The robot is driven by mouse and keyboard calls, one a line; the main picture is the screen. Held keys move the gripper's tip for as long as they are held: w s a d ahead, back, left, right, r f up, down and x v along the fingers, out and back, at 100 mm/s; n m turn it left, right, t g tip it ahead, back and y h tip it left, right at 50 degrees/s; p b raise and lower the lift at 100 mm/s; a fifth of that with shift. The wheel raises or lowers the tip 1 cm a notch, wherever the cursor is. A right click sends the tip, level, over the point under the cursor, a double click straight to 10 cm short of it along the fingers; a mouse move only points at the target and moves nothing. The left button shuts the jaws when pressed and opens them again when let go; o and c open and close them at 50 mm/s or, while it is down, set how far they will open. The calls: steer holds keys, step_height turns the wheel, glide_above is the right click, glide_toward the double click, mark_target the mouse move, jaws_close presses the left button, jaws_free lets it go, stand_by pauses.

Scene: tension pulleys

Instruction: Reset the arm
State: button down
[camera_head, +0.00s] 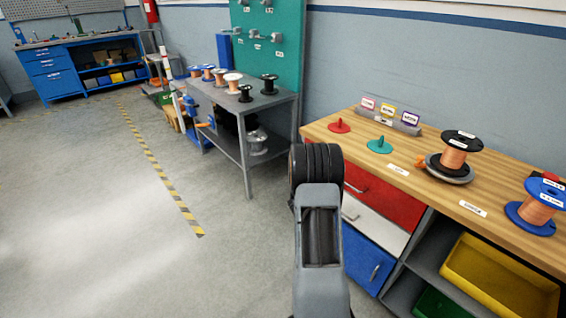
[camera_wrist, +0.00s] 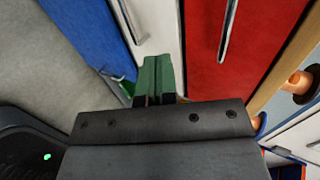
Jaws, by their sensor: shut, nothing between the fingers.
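My gripper (camera_wrist: 157,80) shows in the wrist view with its two green fingers together and nothing between them. It is in front of the workbench's white drawer (camera_wrist: 155,30) and red drawer (camera_wrist: 214,45), apart from the spools. In the head view my arm rises at the lower middle, left of the wooden workbench (camera_head: 330,140); the gripper's fingers are hidden there. On the bench stand a copper spool with black flanges (camera_head: 454,156) on a round base and a copper spool with blue flanges (camera_head: 538,205).
A red spindle (camera_head: 339,126) and a teal spindle (camera_head: 380,145) stand on the bench before a label holder (camera_head: 392,120). A grey table (camera_head: 235,125) with several spools stands behind. Open floor (camera_head: 100,240) lies to the left. A yellow bin (camera_head: 495,275) sits under the bench.

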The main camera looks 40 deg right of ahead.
steer(key=w+a+f+n+t+y, duration=0.35)
steer(key=a+n+y, duration=0.2)
steer(key=n, duration=0.25)
steer(key=a+r+n+y+p, duration=0.3)
steer(key=a+r+n, duration=0.3)
steer(key=a, duration=0.2)
steer(key=a+r+n+y+p, duration=0.25)
steer(key=a+r+n, duration=0.3)
steer(key=a, duration=0.35)
steer(key=s+a+r+n+p, duration=0.4)
steer(key=a+r+n, duration=0.1)
steer(key=r, duration=0.5)
steer(key=s+a+r+n+p, duration=0.4)
steer(key=a+r+n, duration=0.1)
steer(key=r, duration=0.5)
steer(key=s+a+r+n+y+p, duration=0.1)
steer(key=s+a+r+n+p, duration=0.4)
steer(key=r, duration=0.5)
steer(key=shift+a+r+n+g, duration=0.35)
steer(key=shift+a+n, duration=0.1)
steer(key=shift+a, duration=0.5)
